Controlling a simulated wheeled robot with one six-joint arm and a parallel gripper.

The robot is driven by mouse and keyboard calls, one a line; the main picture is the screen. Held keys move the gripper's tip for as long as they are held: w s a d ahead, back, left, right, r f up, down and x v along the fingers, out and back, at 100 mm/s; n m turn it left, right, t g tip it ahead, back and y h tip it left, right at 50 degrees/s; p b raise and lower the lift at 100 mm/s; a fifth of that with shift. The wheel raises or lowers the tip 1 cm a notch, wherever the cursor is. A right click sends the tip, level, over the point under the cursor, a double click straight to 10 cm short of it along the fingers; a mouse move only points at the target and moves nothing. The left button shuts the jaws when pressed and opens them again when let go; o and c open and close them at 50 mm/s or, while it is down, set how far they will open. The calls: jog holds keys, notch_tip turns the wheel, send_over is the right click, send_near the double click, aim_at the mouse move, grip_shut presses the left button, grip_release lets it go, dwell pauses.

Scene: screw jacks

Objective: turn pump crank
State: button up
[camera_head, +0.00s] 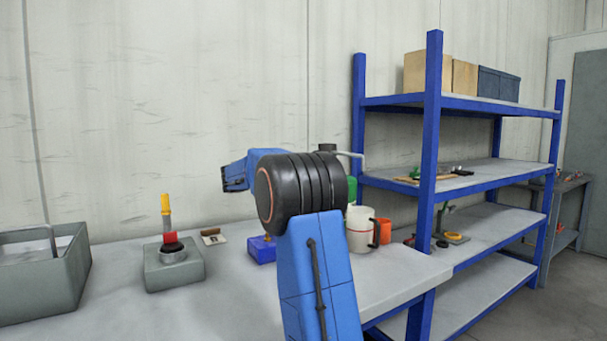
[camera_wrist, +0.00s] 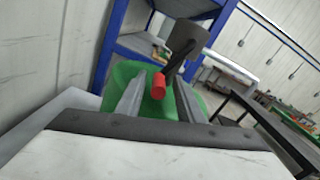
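In the wrist view, a red handle grip (camera_wrist: 158,85) sits on the end of a dark crank arm (camera_wrist: 187,42). A green body (camera_wrist: 128,74) lies behind and below it. My gripper (camera_wrist: 157,98) has its two grey fingers apart, one on each side of the red grip, with gaps showing on both sides. I cannot tell whether the grip is fully between the fingertips in depth. In the head view my arm hides the gripper and most of the green body (camera_head: 352,190); a bent grey rod (camera_head: 349,154) shows beside the arm.
On the bench (camera_head: 220,305) stand a grey bin (camera_head: 70,278), a grey box (camera_head: 174,273) with a yellow-and-red post, a blue box (camera_head: 262,252), a pale jug (camera_head: 360,238) and an orange mug (camera_head: 384,231). A blue shelf rack (camera_head: 432,150) stands at right.

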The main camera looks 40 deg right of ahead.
jog(key=shift+a, duration=0.1)
jog(key=v, duration=1.1)
jog(key=shift+w+a, duration=0.2)
jog(key=shift+a, duration=0.2)
jog(key=shift+c, duration=0.3)
